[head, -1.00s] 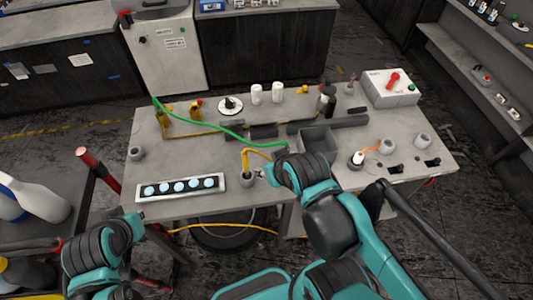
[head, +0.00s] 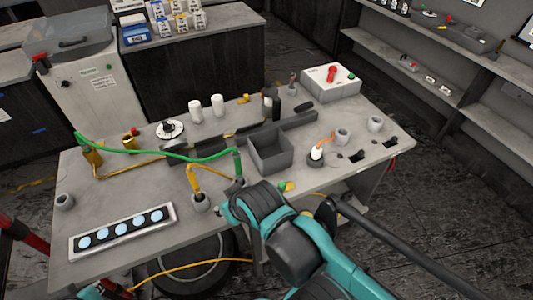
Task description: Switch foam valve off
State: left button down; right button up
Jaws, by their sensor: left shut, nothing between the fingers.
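Two brass-yellow valves stand at the table's left: one (head: 93,156) at the green hose's end, the other (head: 130,142) with a red top. I cannot tell which one is the foam valve. A white control box (head: 331,83) at the back right carries a red lever (head: 331,74) and a green button. My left gripper (head: 90,292) barely shows at the bottom left edge, shut and empty, below the table's front edge and away from the valves. My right gripper (head: 226,211) is near the front edge beside a grey cup holding a yellow nozzle; arm links hide its fingers.
A green hose (head: 160,158) crosses the grey table (head: 330,185). A strip of pale-blue discs (head: 122,230) lies at the front left. A grey open bin (head: 270,152) stands mid-table. Two white bottles (head: 206,108) stand behind. Grey cups stand at the right.

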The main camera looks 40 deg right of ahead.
aim_at(282, 184)
jog(key=z, duration=1.55)
